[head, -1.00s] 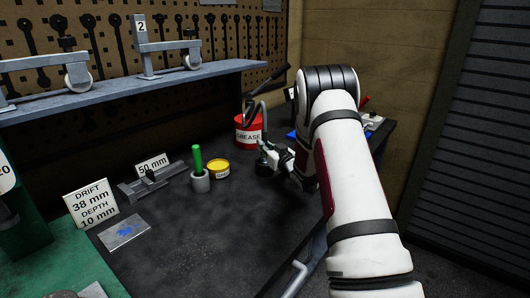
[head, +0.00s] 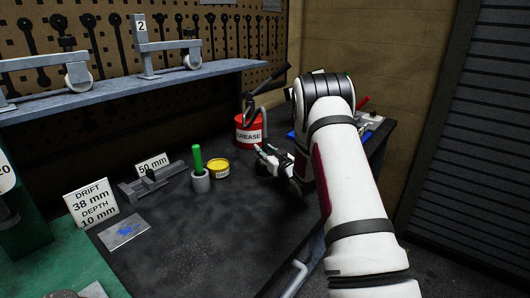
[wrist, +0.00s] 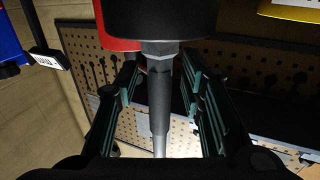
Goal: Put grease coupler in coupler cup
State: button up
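My gripper (head: 262,156) is low over the dark bench, just in front of the red grease bucket. The wrist view looks from upside down, with the red bucket at its top. There, a grey coupler (wrist: 161,85) with a hex collar and a narrower shaft runs between my two fingers (wrist: 160,95). Gaps show between the shaft and the teal pads on both sides, so the gripper looks open around it. The hex end meets a wide black cylinder (wrist: 160,18), which looks like the coupler cup; how deep the coupler sits is hidden. In the head view my gripper covers most of this.
The red grease bucket (head: 249,131) stands behind my gripper. A yellow tin (head: 218,169) and a grey holder (head: 201,182) with a green-handled tool (head: 198,158) stand to the left. A blue tray (head: 296,136) lies behind my arm.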

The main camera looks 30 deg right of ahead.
jog(key=s, duration=1.1)
jog(key=shift+s+a+r, duration=0.1)
jog(key=shift+s+a, duration=0.15)
jog(key=shift+s, duration=0.1)
jog(key=a+r+g+h, duration=0.25)
jog(key=a+r, duration=0.25)
jog(key=r, duration=0.4)
jog(key=s+a+r+g, duration=0.4)
jog(key=s+a+r, duration=0.2)
jog(key=s+a, duration=0.1)
jog(key=s+a+g+y, duration=0.1)
jog(key=s+a, duration=0.4)
jog(key=s, duration=0.5)
jog(key=s+a+g+y, duration=0.1)
jog(key=s+a+g, duration=0.2)
jog(key=s, duration=0.7)
jog(key=s+a+r+g+y, duration=0.1)
jog(key=s+a+g, duration=0.2)
jog(key=s+a, duration=0.4)
jog(key=s, duration=0.3)
jog(key=shift+s+n, duration=0.2)
jog(key=shift+n, duration=0.1)
jog(key=shift+r, duration=0.1)
